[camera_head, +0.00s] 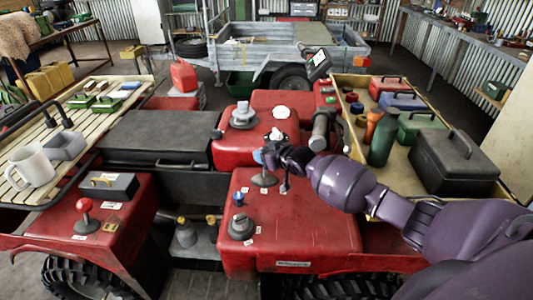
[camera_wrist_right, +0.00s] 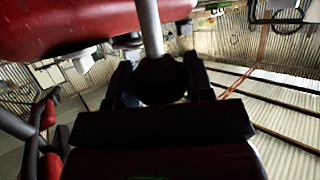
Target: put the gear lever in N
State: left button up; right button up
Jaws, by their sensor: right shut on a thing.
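The gear lever (camera_head: 264,179) stands on the red body of the quad, with a grey round base and a short shaft. My right gripper (camera_head: 272,157) reaches in from the right and is shut on the top of this lever. In the right wrist view, a dark round knob (camera_wrist_right: 160,80) on a pale grey shaft (camera_wrist_right: 150,28) sits between the fingers of my right gripper (camera_wrist_right: 157,85). Small white labels lie on the red body near the lever, too small to read. The fingers hide part of the knob. My left gripper is not in view.
A red-knobbed lever (camera_head: 84,205) stands at the left. A blue-topped knob (camera_head: 238,199) and a grey knob (camera_head: 241,227) are close in front of the gear lever. The right rack holds a green bottle (camera_head: 383,140) and a black toolbox (camera_head: 455,160). A mug (camera_head: 32,167) stands at the left.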

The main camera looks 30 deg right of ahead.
jog(key=shift+a+f, duration=0.1)
jog(key=shift+a, duration=0.05)
jog(key=o, duration=1.3)
jog(key=shift+c, duration=0.2)
jog(key=shift+s, duration=0.3)
jog(key=v, duration=1)
jog(key=shift+p, duration=0.3)
jog(key=shift+s, duration=0.1)
